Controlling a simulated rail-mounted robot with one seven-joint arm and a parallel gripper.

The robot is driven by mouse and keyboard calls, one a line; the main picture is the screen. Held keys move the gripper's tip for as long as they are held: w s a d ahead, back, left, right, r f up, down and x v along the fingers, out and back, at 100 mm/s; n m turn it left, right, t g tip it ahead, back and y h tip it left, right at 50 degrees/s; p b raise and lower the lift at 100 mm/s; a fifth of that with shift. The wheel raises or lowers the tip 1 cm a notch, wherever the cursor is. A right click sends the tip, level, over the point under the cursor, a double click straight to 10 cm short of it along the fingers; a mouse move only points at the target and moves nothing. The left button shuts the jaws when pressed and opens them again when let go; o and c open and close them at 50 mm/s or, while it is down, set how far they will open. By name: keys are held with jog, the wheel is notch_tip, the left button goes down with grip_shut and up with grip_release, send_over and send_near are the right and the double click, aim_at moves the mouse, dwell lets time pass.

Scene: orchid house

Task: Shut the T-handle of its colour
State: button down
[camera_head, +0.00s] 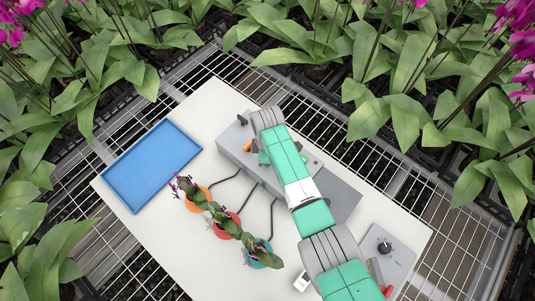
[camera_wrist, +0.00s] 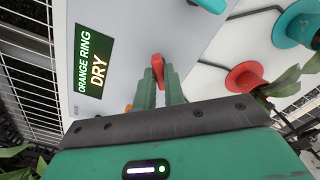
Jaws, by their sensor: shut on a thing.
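My gripper (camera_wrist: 158,80) is shut on the red T-handle (camera_wrist: 157,62), which stands between its fingertips on a grey valve box (camera_head: 340,190). An orange T-handle (camera_head: 247,148) lies to the left on the box; part of it shows beside the fingers in the wrist view (camera_wrist: 128,108). A teal handle (camera_wrist: 210,4) is cut off at the top of the wrist view. A green label (camera_wrist: 92,62) on the box reads "ORANGE RING DRY". In the head view my arm hides the red handle and most of the gripper.
Three potted orchids with an orange (camera_head: 198,203), a red (camera_head: 227,227) and a teal ring (camera_head: 262,256) stand before the box, with black hoses running toward them. A blue tray (camera_head: 152,165) is at left. A grey knob box (camera_head: 386,252) is at right. Leafy plants surround the table.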

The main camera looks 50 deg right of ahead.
jog(key=m+p, duration=0.1)
jog(key=m, duration=0.3)
jog(key=shift+r+m, duration=0.1)
jog(key=shift+m, duration=0.2)
jog(key=shift+m+p, duration=0.3)
jog(key=shift+m, duration=1.6)
jog(key=c, duration=1.5)
grip_release()
notch_tip(320, 180, up, 8)
jog(key=shift+f+p, duration=0.15)
jog(key=shift+p, duration=0.8)
